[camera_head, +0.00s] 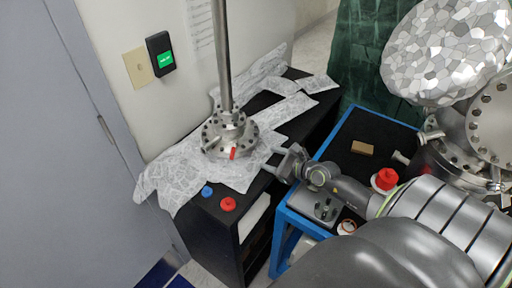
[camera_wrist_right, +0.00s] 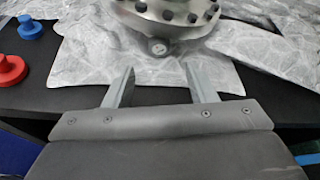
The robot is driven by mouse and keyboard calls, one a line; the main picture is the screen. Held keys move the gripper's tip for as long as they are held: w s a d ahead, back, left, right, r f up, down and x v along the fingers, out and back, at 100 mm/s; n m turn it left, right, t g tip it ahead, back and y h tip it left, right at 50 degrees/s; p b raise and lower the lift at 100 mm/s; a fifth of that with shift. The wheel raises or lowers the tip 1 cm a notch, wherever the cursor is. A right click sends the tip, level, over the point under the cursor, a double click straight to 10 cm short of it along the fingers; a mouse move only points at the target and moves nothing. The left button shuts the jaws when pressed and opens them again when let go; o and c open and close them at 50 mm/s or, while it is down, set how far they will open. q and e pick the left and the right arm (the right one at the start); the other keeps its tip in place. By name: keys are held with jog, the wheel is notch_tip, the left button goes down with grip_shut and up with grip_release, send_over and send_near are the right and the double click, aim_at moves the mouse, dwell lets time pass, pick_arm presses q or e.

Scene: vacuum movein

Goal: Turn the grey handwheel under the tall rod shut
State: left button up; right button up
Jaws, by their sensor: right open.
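The tall metal rod (camera_head: 223,50) rises from a bolted steel flange assembly (camera_head: 228,130) on crumpled foil. In the right wrist view, the flange (camera_wrist_right: 170,14) is at the top, with a small round grey fitting (camera_wrist_right: 158,47) at its lower edge. I cannot tell whether this fitting is the grey handwheel. My right gripper (camera_head: 279,160) is right of the flange in the head view, apart from it. In the wrist view its two fingers (camera_wrist_right: 160,85) are apart and empty, pointing toward the flange. My left gripper is not in view.
A blue cap (camera_head: 207,191) and a red cap (camera_head: 228,204) sit on the black cabinet's (camera_head: 204,220) front edge. A blue-framed cart (camera_head: 318,150) with a brown block (camera_head: 362,148) and red knob (camera_head: 385,179) is on the right. Large steel vacuum parts (camera_head: 448,52) stand beyond it.

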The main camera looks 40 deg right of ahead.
aim_at(253, 153)
jog(key=b+x, duration=0.1)
jog(key=x, duration=0.5)
jog(key=shift+w+a+f, duration=0.1)
jog(key=shift+w+f, duration=0.05)
jog(key=shift+w, duration=0.2)
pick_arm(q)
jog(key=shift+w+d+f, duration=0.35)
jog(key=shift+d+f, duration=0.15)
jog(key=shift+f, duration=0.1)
pick_arm(e)
jog(key=shift+w+a+f, duration=0.1)
jog(key=shift+w+f, duration=0.05)
jog(key=shift+w, duration=0.3)
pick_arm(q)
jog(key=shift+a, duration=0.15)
pick_arm(e)
jog(key=c, duration=1)
jog(key=shift+o, duration=0.2)
